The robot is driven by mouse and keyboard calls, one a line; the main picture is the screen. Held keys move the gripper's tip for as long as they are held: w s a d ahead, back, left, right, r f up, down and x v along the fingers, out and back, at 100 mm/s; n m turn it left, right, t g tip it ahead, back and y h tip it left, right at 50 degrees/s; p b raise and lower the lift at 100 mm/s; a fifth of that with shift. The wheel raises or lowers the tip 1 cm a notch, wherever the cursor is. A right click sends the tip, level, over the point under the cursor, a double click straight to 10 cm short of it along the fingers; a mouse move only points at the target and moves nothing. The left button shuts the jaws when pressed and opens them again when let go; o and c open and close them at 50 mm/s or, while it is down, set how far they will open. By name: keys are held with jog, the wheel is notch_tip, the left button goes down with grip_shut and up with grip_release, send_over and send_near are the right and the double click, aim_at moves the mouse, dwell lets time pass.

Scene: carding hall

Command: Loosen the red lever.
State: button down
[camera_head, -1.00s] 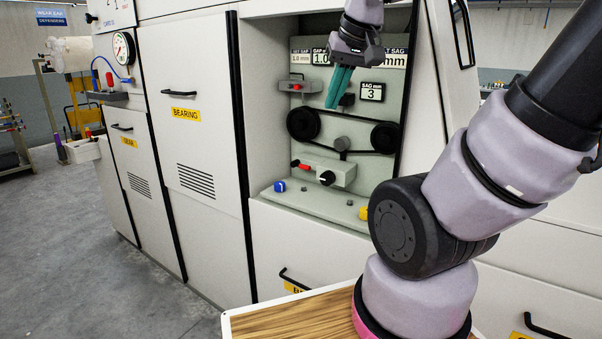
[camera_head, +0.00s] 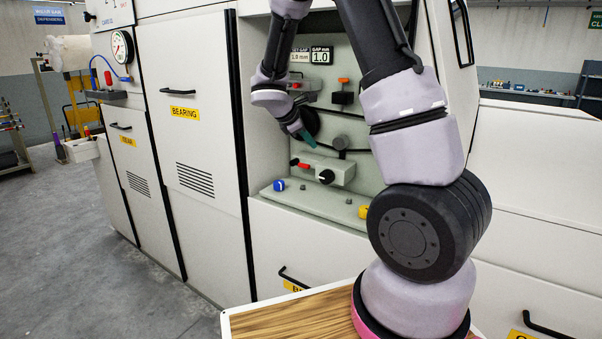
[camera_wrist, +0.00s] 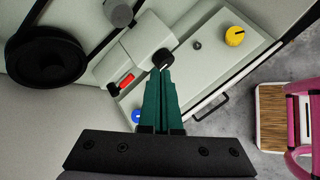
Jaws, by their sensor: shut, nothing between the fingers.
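The red lever (camera_head: 303,166) sits at the left of a pale block low in the machine's recess. In the wrist view the red lever (camera_wrist: 126,80) lies left of the fingertips, with a black end below it. My gripper (camera_head: 311,143) points down and right, just above that block. Its teal fingers are shut and empty. In the wrist view the fingertips (camera_wrist: 162,70) overlap the lower edge of the black knob (camera_wrist: 160,56); I cannot tell whether they touch it. The black knob also shows right of the lever in the head view (camera_head: 326,177).
A blue knob (camera_head: 279,185) and a yellow knob (camera_head: 364,211) stand on the recess ledge. A black wheel (camera_wrist: 47,57) and grey roller (camera_wrist: 119,12) are close above the block. A second red-topped part (camera_head: 343,81) is higher up. A wooden top (camera_head: 290,317) lies in front.

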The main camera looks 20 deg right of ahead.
aim_at(301, 164)
jog(key=w+a+f+n+t+h, duration=0.1)
jog(key=w+a+f+n+t, duration=0.2)
jog(key=w+f+n, duration=0.6)
notch_tip(301, 164, down, 2)
jog(key=shift+a+f+n+h, duration=0.15)
jog(key=shift+a+n+h, duration=0.25)
jog(key=shift+a, duration=0.65)
jog(key=shift+d, duration=0.1)
jog(key=x, duration=1)
jog(key=shift+w, duration=0.1)
